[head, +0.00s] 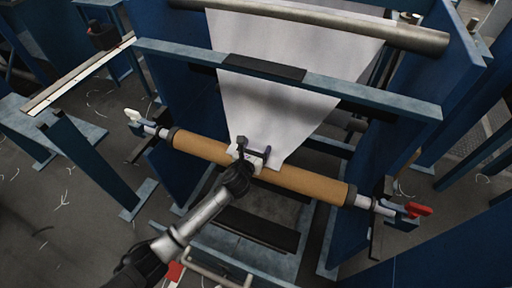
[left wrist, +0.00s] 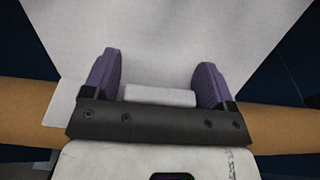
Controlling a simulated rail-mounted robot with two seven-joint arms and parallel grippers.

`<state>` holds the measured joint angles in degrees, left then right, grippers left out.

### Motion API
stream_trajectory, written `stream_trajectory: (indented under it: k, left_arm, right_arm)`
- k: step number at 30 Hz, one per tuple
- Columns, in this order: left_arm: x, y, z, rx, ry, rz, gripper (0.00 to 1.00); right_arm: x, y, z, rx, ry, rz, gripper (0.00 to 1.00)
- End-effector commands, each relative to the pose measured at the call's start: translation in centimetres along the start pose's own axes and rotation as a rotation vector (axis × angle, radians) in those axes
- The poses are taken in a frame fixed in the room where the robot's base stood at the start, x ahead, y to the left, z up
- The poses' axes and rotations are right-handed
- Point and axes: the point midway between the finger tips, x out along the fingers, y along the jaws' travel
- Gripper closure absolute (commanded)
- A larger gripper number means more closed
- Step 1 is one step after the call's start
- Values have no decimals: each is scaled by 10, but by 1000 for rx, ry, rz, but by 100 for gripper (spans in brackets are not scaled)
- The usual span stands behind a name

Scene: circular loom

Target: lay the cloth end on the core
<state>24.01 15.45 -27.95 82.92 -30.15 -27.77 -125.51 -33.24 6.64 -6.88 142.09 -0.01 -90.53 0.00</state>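The white cloth (head: 262,105) hangs down in a narrowing sheet, and its lower end reaches the brown core (head: 310,184). The core lies across the frame on a shaft. My left gripper (head: 254,152) is over the cloth end at the core's middle. In the left wrist view the two purple fingers (left wrist: 160,78) stand wide apart, with the cloth (left wrist: 170,40) spread behind them and overlapping the core (left wrist: 285,130). A small pale block shows between the fingers; I cannot tell if it is cloth. Whether the fingers touch the cloth is unclear. My right gripper is out of view.
A metal roller (head: 330,22) spans the top, and a blue-grey crossbar (head: 350,90) runs in front of the cloth. Blue side panels (head: 185,95) flank the core. A white handle (head: 133,117) and a red handle (head: 419,209) sit at the shaft ends.

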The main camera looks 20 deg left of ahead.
Motion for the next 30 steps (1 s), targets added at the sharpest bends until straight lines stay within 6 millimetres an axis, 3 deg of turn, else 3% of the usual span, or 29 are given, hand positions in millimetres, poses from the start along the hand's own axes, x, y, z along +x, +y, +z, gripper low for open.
stream_trajectory:
  k: [4, 14, 17, 30]
  left_arm:
    - [0, 0, 0, 0, 0, 0, 7]
    - [-5, 0, 1, 1, 1, 0, 7]
    - [-17, 1, 2, 2, 3, 0, 7]
    - [-101, 0, 2, 0, 3, -1, 7]
  right_arm:
    - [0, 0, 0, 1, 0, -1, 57]
    - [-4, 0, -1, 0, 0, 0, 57]
    - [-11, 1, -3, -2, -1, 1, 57]
    - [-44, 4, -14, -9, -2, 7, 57]
